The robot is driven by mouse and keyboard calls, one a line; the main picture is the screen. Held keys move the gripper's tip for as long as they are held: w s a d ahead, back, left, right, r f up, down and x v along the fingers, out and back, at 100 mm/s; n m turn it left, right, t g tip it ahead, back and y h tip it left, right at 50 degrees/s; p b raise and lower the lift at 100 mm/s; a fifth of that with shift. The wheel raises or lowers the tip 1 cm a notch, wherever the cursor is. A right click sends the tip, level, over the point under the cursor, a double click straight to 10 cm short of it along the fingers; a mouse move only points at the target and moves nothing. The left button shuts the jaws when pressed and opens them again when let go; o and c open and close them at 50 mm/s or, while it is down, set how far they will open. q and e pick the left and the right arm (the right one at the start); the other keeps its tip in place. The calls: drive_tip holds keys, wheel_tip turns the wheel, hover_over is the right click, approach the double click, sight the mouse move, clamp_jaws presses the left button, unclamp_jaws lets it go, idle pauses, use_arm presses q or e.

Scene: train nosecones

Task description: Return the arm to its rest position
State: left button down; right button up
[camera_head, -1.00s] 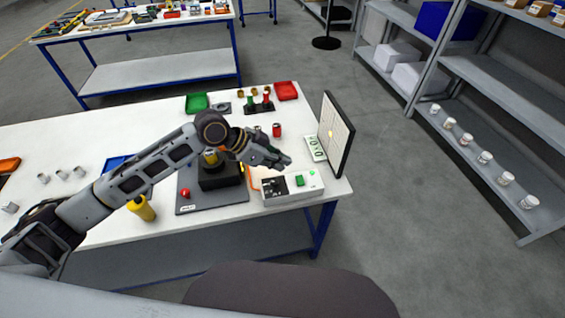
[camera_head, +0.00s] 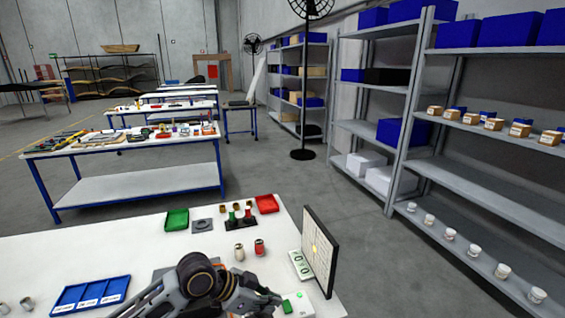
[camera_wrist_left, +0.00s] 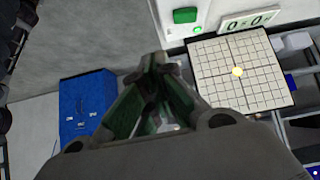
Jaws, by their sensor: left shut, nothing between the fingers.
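My left arm comes in at the bottom of the head view. Its left gripper (camera_head: 268,299) is above the work table (camera_head: 180,255), just left of the white box with the green button (camera_head: 297,302). In the left wrist view the gripper's fingers (camera_wrist_left: 155,90) come together, shut and empty. That view also shows the white box's green button (camera_wrist_left: 185,15) and the gridded panel (camera_wrist_left: 240,70) beyond the fingers. My right gripper is in neither view.
The upright panel (camera_head: 320,250) stands at the table's right end. A green tray (camera_head: 176,219), a red tray (camera_head: 266,204), a red can (camera_head: 259,247) and a blue labelled tray (camera_head: 90,295) are on the table. Shelves (camera_head: 480,190) stand at the right across open floor.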

use_arm(q)
drive_tip(key=s+a+f+n+y, duration=0.4)
drive_tip(key=s+a+f+n, duration=0.2)
drive_tip(key=s+a, duration=0.25)
drive_tip(key=s+a+f+n+y, duration=0.4)
drive_tip(key=s+a+f+n, duration=0.25)
drive_tip(key=a, duration=0.35)
drive_tip(key=s+f, duration=0.3)
drive_tip(key=f, duration=2.9)
drive_tip(key=s+a+f+g, duration=0.1)
drive_tip(key=s+a+f, duration=0.1)
drive_tip(key=s+f, duration=0.8)
drive_tip(key=s+a+f+m, duration=0.1)
drive_tip(key=s+a+f, duration=0.1)
drive_tip(key=s+f, duration=0.8)
drive_tip(key=s, duration=0.2)
drive_tip(key=shift+s+a+f+g, duration=0.25)
drive_tip(key=shift+s+g, duration=0.1)
drive_tip(key=shift+g, duration=0.05)
